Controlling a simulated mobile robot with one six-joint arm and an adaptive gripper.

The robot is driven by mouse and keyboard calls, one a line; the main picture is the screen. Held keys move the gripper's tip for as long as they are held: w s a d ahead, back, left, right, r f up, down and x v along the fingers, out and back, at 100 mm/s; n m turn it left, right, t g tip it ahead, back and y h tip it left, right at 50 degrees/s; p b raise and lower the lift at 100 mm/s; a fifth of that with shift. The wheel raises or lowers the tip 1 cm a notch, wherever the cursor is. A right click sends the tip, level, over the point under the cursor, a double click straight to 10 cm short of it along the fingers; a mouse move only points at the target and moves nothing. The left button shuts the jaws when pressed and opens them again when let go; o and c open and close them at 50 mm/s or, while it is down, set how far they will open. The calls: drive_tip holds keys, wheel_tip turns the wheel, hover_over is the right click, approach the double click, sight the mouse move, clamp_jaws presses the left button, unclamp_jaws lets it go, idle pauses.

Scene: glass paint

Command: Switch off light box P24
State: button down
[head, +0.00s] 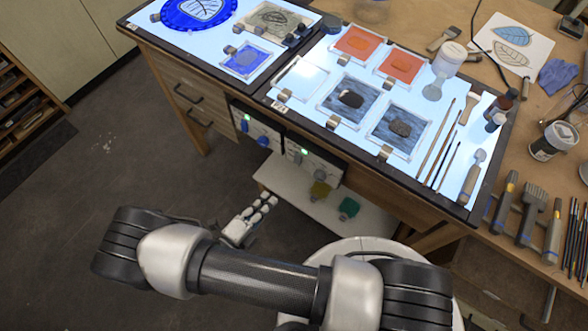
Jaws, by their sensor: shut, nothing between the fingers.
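Two lit light boxes are set in the bench top, a left one (202,52) and a right one (318,65). Both glow bright white-blue. Below the front edge hang two control panels, a left one (256,127) with a green lamp and blue knobs, and a right one (316,163) with a green lamp and pale knobs. Their labels are too small to read, so I cannot tell which is P24. My gripper (266,207) is shut and empty, below and left of the right panel, apart from it.
Glass panes, brushes and jars crowd the bench top. The dark floor (110,190) at left is clear.

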sight(300, 164)
drive_tip(key=b+x, duration=0.3)
drive_tip(key=x, duration=1.1)
